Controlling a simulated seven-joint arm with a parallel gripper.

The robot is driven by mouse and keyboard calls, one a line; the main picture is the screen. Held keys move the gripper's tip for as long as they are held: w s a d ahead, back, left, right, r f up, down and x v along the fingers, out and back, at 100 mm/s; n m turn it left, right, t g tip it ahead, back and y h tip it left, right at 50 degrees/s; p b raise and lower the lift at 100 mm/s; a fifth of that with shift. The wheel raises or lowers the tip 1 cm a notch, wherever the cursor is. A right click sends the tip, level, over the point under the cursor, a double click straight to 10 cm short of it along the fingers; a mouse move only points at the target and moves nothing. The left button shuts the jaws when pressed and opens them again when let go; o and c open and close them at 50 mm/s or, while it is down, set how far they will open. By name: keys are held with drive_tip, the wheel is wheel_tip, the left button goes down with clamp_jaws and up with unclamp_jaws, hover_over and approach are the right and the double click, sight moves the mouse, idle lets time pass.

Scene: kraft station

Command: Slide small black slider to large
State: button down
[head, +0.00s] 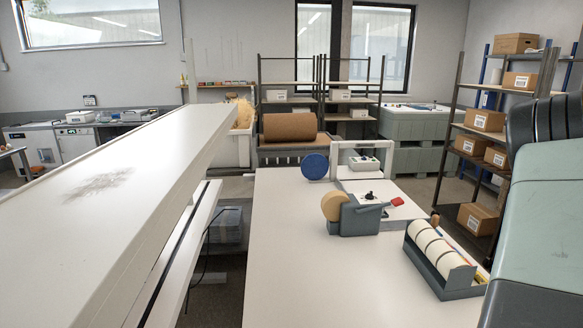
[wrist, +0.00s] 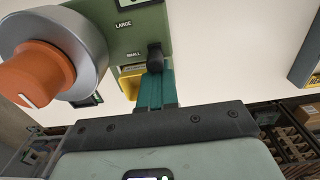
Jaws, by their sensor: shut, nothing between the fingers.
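In the wrist view, a green device panel (wrist: 118,32) carries the labels LARGE and SMALL. The small black slider (wrist: 155,55) stands at the panel's right side, level with SMALL, the label nearer my gripper. My gripper (wrist: 155,78) is shut, with its teal fingers together and nothing held. The fingertips lie right by the slider's near end; I cannot tell whether they touch it. I cannot make out the slider or my fingertips in the head view.
An orange knob (wrist: 38,73) on a grey ring (wrist: 85,45) sits left of the slider, close to my fingers. In the head view, a tape dispenser (head: 352,217) and a rack of white rolls (head: 438,262) stand on the white table (head: 290,270). The table's front left is clear.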

idle(0.4)
drive_tip(key=shift+d, duration=0.3)
wheel_tip(320, 180, up, 7)
idle(0.7)
